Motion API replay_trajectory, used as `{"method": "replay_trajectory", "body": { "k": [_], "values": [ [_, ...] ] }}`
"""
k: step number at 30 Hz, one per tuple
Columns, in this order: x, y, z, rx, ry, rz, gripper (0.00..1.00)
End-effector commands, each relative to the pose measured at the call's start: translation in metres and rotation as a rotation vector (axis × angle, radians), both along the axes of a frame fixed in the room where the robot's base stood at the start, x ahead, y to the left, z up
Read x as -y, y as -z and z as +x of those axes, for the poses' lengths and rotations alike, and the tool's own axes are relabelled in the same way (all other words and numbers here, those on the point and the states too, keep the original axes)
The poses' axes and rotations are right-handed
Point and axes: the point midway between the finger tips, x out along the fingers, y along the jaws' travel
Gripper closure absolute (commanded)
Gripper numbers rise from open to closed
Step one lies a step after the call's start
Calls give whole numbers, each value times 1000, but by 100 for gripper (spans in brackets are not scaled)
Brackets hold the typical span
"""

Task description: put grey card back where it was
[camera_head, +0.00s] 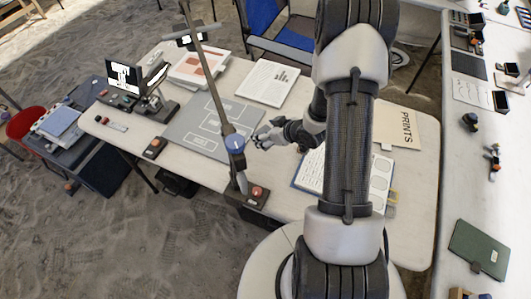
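I cannot pick out the grey card for certain. A plain dark grey sheet (468,65) lies on the side table at the upper right. A larger grey mat (183,139) with white outlined boxes lies on the main table. My gripper (258,138) is over the right part of this mat, behind the lamp's post. Its fingers are small and partly overlapped by the lamp, so their opening is unclear. No card shows between them.
An open notebook (308,174), a PRINTS folder (397,127), printed sheets (267,82) and a small screen (124,75) occupy the main table. A green book (479,250) lies on the side table.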

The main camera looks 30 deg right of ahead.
Motion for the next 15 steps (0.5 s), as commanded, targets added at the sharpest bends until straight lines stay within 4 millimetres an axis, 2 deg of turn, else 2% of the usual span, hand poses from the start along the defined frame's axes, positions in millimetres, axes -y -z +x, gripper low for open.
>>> {"method": "replay_trajectory", "body": {
  "k": [1, 6, 15],
  "values": [
    [0, 20, 0, -2, 1, 2, 49],
    [0, 53, 0, -1, 0, 1, 49],
    [0, 76, 0, 0, 1, 1, 49]
  ]
}}
